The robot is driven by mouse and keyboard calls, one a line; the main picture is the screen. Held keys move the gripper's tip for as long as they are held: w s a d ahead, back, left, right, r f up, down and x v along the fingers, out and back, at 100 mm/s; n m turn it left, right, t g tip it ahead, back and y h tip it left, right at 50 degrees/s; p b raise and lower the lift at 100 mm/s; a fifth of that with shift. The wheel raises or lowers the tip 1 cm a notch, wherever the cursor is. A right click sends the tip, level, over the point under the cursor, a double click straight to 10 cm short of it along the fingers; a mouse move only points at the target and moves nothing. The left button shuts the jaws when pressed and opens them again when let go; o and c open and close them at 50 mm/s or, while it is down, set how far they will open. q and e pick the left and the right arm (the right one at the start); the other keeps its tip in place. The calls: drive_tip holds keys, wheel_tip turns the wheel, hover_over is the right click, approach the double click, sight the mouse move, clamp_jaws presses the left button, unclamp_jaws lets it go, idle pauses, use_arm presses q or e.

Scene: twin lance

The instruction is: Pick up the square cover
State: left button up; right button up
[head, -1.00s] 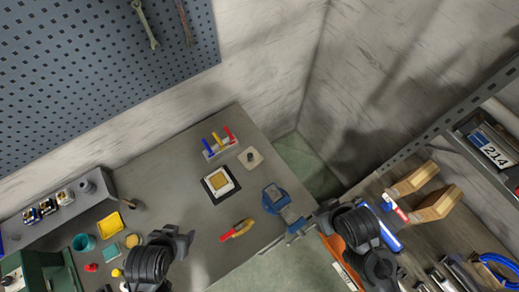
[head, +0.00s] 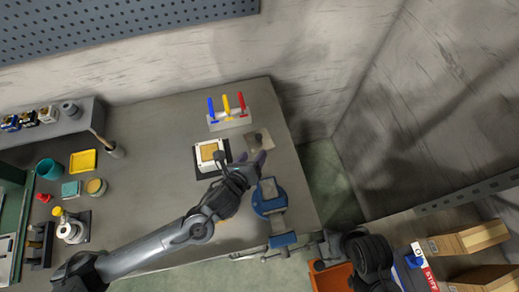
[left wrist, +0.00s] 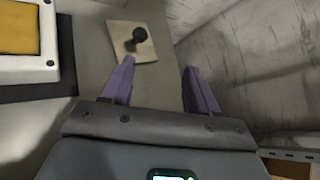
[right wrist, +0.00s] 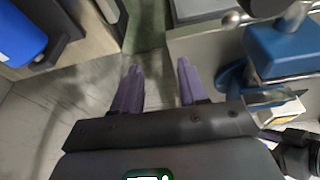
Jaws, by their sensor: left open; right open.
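The square cover (head: 264,144) is a flat beige plate with a dark round knob. It lies on the grey workbench, near the colored-handle rack, and also shows in the left wrist view (left wrist: 148,48). My left gripper (head: 251,159) is open and empty, just on the near side of the cover. In the left wrist view its fingers (left wrist: 158,68) point toward the cover, with the knob closer to the left fingertip and not between the fingers. My right gripper (right wrist: 160,66) is open and empty, off the bench's near right edge.
A white-framed square unit with a yellow center (head: 209,152) sits left of the cover. A rack with blue, yellow and red handles (head: 230,120) stands behind. A blue vise (head: 269,199) is at the bench's right edge. Shelving holds cardboard boxes (head: 466,240) at right.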

sight(259, 137)
use_arm(q)
drive_tip(key=w+f+m+b, duration=0.1)
drive_tip(key=w+a+f+m, duration=0.1)
drive_tip(key=f+m, duration=0.1)
drive_tip(key=w+f+m+t+b, duration=0.1)
drive_tip(key=m, duration=0.1)
drive_tip(key=shift+a+f+b, duration=0.3)
drive_tip(key=shift+w+f+m, duration=0.2)
drive_tip(key=shift+w+m, duration=0.15)
drive_tip(key=shift+m, duration=0.15)
drive_tip(key=shift+h, duration=0.3)
drive_tip(key=x, duration=0.5)
drive_tip(key=shift+r+b, duration=0.1)
drive_tip(key=shift+b, duration=0.2)
drive_tip(key=shift+b+x, duration=0.3)
drive_tip(key=shift+x, duration=2.35)
use_arm(e)
drive_tip(key=shift+f, duration=2.65)
use_arm(q)
drive_tip(key=shift+a, duration=0.1)
drive_tip(key=shift+c, duration=0.4)
drive_tip(key=c, duration=1)
clamp_jaws()
use_arm(e)
drive_tip(key=shift+d, duration=0.15)
